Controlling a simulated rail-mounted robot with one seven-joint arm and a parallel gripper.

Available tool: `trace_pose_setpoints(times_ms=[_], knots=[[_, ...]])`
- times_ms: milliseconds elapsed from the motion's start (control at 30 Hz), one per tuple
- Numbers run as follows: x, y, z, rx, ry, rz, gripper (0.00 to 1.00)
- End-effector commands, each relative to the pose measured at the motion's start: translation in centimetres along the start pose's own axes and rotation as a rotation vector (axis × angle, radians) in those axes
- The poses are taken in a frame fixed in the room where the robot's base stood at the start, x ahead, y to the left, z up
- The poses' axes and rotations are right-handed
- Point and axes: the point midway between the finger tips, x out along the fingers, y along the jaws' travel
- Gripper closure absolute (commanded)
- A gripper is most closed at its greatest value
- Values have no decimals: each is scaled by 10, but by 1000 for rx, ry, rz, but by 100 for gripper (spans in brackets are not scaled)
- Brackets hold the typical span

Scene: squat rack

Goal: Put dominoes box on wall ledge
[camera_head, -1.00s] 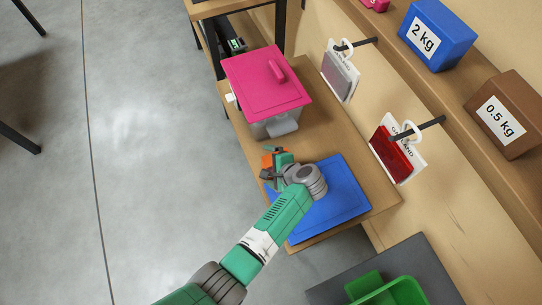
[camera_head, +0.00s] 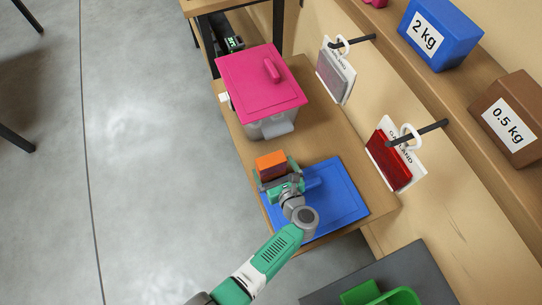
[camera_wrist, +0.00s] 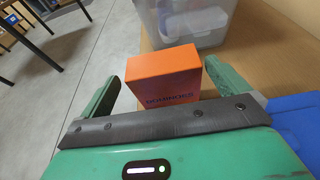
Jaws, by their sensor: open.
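The orange dominoes box (camera_head: 270,161) stands on the wooden bench (camera_head: 240,128), between the pink-lidded bin and the blue lid. In the wrist view the dominoes box (camera_wrist: 163,78) shows its lettered face between the two fingers. My gripper (camera_head: 279,179) is open, low over the bench at the near side of the box. In the wrist view my gripper (camera_wrist: 162,75) has a finger on each side of the box; I cannot tell whether either touches it. The wall ledge (camera_head: 447,91) runs along the wall at the upper right.
A blue 2 kg block (camera_head: 436,35) and a brown 0.5 kg block (camera_head: 508,115) stand on the ledge, with bare space between them. Hooks hold a red packet (camera_head: 388,160) and a grey packet (camera_head: 334,76) below it. The pink-lidded bin (camera_head: 262,82) stands behind the box.

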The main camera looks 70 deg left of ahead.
Motion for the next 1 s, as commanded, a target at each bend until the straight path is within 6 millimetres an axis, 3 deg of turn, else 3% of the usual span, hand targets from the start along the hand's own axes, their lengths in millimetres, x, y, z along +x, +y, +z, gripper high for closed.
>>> trace_pose_setpoints(times_ms=[67, 200, 400, 667, 867, 1000], knots=[[17, -2, -11, -2, -1, 3, 0], [38, -2, -8, -3, -1, 2, 0], [39, -2, -5, -1, 0, 0, 0], [38, -3, -4, -2, -1, 0, 50], [38, -3, -3, -2, -1, 0, 50], [34, -3, 8, -2, -1, 0, 50]])
